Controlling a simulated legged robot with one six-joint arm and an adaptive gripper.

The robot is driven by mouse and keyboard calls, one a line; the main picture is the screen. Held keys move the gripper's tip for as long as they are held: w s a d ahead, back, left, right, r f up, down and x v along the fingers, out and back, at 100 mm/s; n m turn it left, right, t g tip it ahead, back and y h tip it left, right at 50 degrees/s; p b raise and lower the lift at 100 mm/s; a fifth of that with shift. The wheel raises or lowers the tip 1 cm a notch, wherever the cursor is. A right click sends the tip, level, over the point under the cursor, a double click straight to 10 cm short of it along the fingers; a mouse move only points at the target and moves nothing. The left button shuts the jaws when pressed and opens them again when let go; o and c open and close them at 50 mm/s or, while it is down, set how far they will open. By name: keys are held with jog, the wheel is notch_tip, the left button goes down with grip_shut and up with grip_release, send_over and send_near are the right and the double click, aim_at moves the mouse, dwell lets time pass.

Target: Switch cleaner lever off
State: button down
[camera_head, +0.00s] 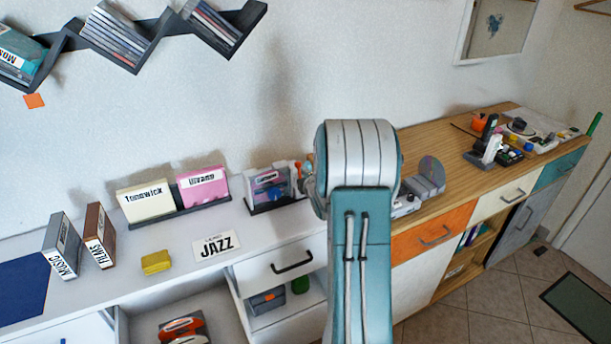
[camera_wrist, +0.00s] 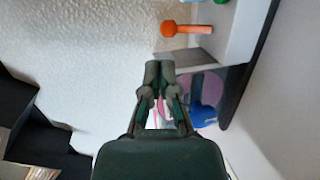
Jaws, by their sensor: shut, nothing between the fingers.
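In the wrist view, my gripper (camera_wrist: 160,72) is shut and empty. Its tips are in front of a pale holder with a pink disc (camera_wrist: 214,88) and a blue round knob (camera_wrist: 206,115). An orange piece with a round head (camera_wrist: 187,29) sticks out above the tips, apart from them. In the head view, the black-based holder (camera_head: 290,203) with the blue knob (camera_head: 275,194) stands on the white counter, just left of my arm. My arm hides the gripper there. I cannot tell for sure which part is the cleaner lever.
A grey device with an upright disc (camera_head: 430,173) stands right of my arm. Left are the pink box (camera_head: 203,190), cream box (camera_head: 146,203), JAZZ card (camera_head: 216,246) and yellow block (camera_head: 156,262). Zigzag shelves (camera_head: 125,40) hang above.

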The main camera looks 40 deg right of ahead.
jog(key=r+v, duration=0.2)
jog(key=v, duration=0.6)
jog(key=shift+d, duration=0.25)
